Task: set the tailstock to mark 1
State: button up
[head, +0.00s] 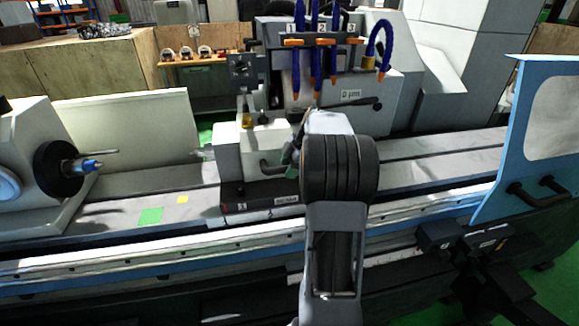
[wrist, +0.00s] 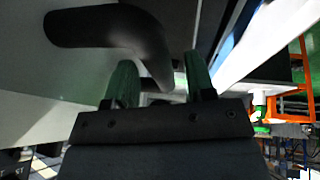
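The tailstock (head: 240,150) is the pale grey block on a dark base, standing on the machine table in the middle of the head view. Its black curved handle (head: 272,168) sticks out at the front, and in the wrist view this appears as a thick dark bent bar (wrist: 110,28). My gripper (wrist: 162,78) has two greenish fingers standing apart, with the bar's end appearing between them. A gap shows on the right side; contact on the left cannot be told. In the head view my arm hides most of my gripper.
The workhead (head: 60,170) stands at the far left. Blue hoses (head: 316,60) hang behind the tailstock. A blue framed guard (head: 535,140) is at the right.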

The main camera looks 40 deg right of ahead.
grip_shut()
dwell(0.3)
jog(key=shift+w+a+f+b, duration=0.1)
jog(key=shift+f+b, duration=0.05)
jog(key=shift+b, duration=0.65)
jog(key=shift+w+a+r, duration=0.1)
jog(key=shift+a+r, duration=0.1)
jog(key=shift+a, duration=0.1)
jog(key=shift+c, duration=1.1)
grip_release()
jog(key=shift+o, duration=1.4)
jog(key=shift+d, duration=0.1)
jog(key=v, duration=1.3)
jog(key=shift+r+b, duration=0.35)
